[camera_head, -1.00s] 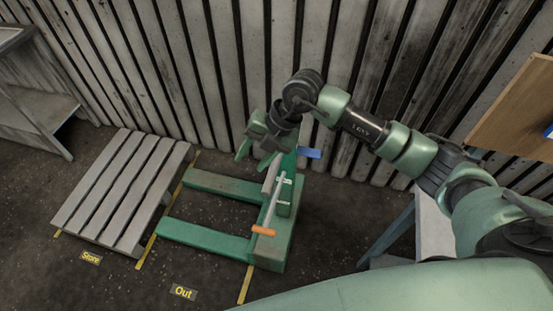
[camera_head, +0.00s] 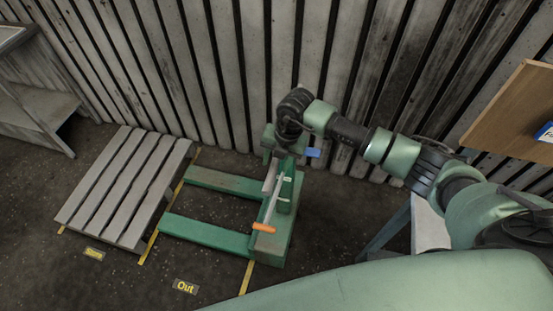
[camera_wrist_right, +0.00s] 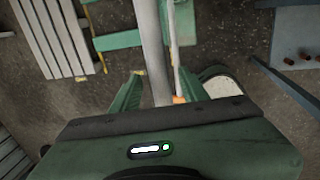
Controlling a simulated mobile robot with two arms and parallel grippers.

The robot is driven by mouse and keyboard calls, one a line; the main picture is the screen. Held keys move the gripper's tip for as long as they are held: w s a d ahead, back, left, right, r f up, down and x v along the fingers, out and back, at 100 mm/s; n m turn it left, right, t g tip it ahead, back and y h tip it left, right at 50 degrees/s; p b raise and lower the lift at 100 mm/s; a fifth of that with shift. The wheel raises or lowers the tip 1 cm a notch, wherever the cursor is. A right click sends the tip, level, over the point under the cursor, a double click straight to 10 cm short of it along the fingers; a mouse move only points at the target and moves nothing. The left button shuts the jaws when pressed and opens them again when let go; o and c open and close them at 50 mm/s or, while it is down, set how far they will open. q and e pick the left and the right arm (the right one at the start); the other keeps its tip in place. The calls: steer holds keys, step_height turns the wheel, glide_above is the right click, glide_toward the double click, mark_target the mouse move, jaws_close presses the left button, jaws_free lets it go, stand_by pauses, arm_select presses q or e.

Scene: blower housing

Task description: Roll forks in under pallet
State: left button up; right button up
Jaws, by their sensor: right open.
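The green pallet truck (camera_head: 270,247) stands mid-floor in the head view, its two forks (camera_head: 205,232) pointing left toward the slatted grey pallet (camera_head: 122,190). The fork tips lie beside the pallet's right edge. A pale lever with an orange end (camera_head: 264,227) slants over the truck's body. My right gripper (camera_head: 277,150) is at the truck's far end, its fingertips partly hidden. In the right wrist view its fingers (camera_wrist_right: 160,76) are open on either side of a grey bar (camera_wrist_right: 151,45); whether they touch it I cannot tell. My left gripper is out of view.
Yellow lines and the "Store" (camera_head: 93,253) and "Out" (camera_head: 185,287) labels mark the floor. A plank wall (camera_head: 225,75) runs close behind. A grey bench (camera_head: 40,110) stands at the far left, and a wooden board (camera_head: 510,105) at right. The floor in front is clear.

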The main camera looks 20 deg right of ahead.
jaws_close()
steer(key=shift+w, duration=0.1)
stand_by(1.2)
